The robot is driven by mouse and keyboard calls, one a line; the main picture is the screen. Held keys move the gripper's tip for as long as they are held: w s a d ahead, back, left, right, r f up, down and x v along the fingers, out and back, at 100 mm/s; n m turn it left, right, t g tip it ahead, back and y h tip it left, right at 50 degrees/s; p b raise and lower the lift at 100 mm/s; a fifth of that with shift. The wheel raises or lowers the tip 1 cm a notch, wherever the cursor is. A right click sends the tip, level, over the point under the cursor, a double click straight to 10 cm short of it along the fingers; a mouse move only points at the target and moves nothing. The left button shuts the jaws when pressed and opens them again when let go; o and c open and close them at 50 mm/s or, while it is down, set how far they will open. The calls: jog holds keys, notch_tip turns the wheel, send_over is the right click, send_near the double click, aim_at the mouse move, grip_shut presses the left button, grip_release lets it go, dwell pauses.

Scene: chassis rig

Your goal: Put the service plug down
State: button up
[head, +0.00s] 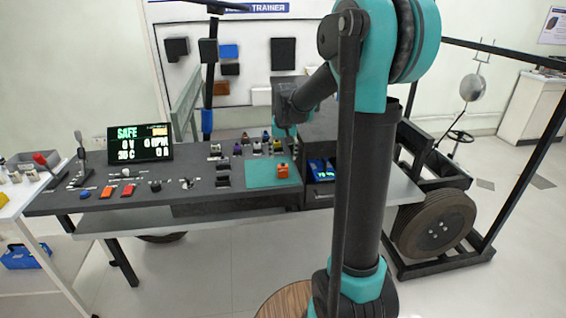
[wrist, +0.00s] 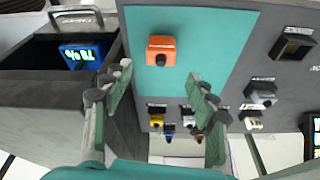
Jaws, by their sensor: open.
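The orange service plug (head: 282,170) sits on the teal mat (head: 262,177) at the right part of the dark bench panel. In the wrist view the plug (wrist: 161,46) rests on the teal mat (wrist: 205,40), just beyond my fingertips. My gripper (wrist: 163,82) is open, its two green fingers spread apart with nothing between them. The plug is apart from both fingers. In the head view my arm hides much of the gripper.
A dark open box with a blue 78% display (wrist: 80,52) stands left of the mat in the wrist view. Several coloured connectors (wrist: 170,128) and dark sockets (wrist: 292,46) lie around the mat. A screen (head: 140,143) reading SAFE stands at the panel's left.

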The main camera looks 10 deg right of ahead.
jog(key=v, duration=0.6)
jog(key=s+d+f, duration=0.1)
jog(key=s+f, duration=0.4)
jog(key=s, duration=0.4)
jog(key=s+d+f+n, duration=0.1)
jog(key=s+f, duration=0.5)
jog(key=s, duration=0.3)
jog(key=s+d+f+n+t, duration=0.1)
jog(key=s+d+f, duration=0.1)
jog(key=s+f, duration=0.3)
jog(key=s, duration=0.4)
jog(key=shift+f, duration=0.3)
